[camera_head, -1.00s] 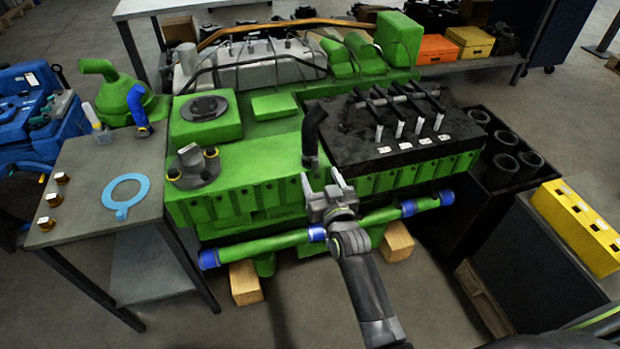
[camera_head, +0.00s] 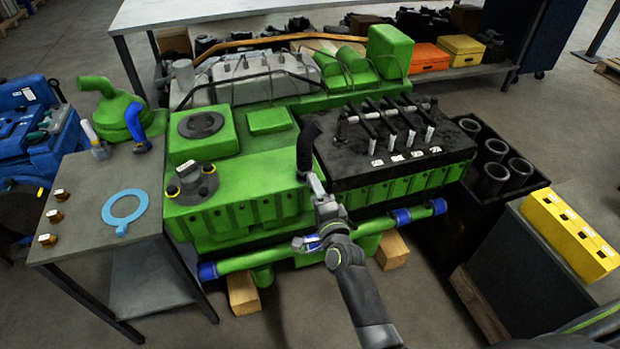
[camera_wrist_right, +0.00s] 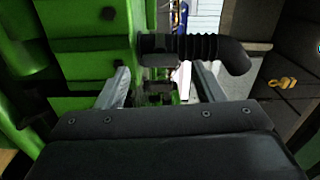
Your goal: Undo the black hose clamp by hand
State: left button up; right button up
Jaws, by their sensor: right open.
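A black ribbed hose (camera_head: 308,148) stands upright at the front of the green engine (camera_head: 250,190). In the right wrist view the hose (camera_wrist_right: 205,47) bends down at its right end. A dark collar (camera_wrist_right: 158,46) at its engine end looks like the black hose clamp; its details are too dark to make out. My right gripper (camera_head: 306,212) is open and empty, just in front of the hose's lower end. My left gripper is not in view.
A green pipe with blue ends (camera_head: 390,223) runs across the engine's front near my right gripper. A black head with several injectors (camera_head: 395,150) sits right of the hose. A grey table with a light blue ring (camera_head: 124,207) stands left. A yellow case (camera_head: 568,238) is at right.

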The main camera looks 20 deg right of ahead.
aim_at(310, 186)
jog(key=shift+w+a+m, duration=0.1)
jog(key=shift+w+m, duration=0.75)
jog(key=shift+m, duration=2.3)
jog(key=shift+w+d+m, duration=0.1)
jog(key=shift+w+m, duration=0.7)
jog(key=shift+m, duration=2.3)
jog(key=shift+w+a+m, duration=0.1)
jog(key=shift+w+m, duration=0.75)
jog(key=shift+m, duration=2.3)
